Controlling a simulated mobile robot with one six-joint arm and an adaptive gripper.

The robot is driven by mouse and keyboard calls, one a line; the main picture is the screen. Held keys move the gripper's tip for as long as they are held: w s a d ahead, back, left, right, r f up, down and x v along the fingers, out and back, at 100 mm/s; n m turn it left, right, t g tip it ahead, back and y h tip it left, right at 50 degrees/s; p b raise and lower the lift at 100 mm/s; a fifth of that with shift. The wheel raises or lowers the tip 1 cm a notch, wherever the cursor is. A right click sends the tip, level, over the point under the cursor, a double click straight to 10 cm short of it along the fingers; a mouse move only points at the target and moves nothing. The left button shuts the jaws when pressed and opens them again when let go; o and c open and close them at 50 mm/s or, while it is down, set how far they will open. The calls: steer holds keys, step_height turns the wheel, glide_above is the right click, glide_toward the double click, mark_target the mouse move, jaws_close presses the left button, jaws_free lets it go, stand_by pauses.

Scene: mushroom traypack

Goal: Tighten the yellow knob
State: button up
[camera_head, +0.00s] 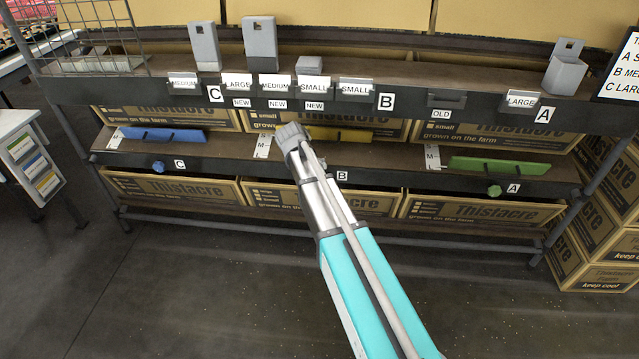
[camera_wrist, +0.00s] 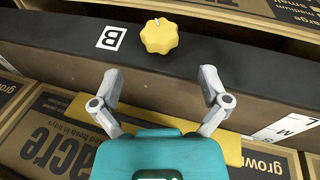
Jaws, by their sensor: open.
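The yellow knob (camera_wrist: 159,36) shows in the wrist view, on the dark front rail of the middle shelf beside the label B. It has a lobed rim and a small white mark near its top edge. My gripper (camera_wrist: 160,82) is open and empty. Its two fingers are spread to either side below the knob in that view, apart from it. In the head view my arm and gripper (camera_head: 292,138) are in front of the middle of the shelf and hide the knob. A yellow bar (camera_head: 340,134) lies on the middle shelf behind my gripper.
A blue knob (camera_head: 158,167) is at label C on the left and a green knob (camera_head: 494,190) at label A on the right. Blue (camera_head: 165,135) and green (camera_head: 500,166) bars lie on the shelf. Thistacre boxes (camera_head: 480,210) fill the lower shelf. The floor in front is clear.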

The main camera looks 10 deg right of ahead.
steer(key=shift+b+x, duration=3)
steer(key=shift+x, duration=0.7)
steer(key=c, duration=1.1)
steer(key=shift+c, duration=0.2)
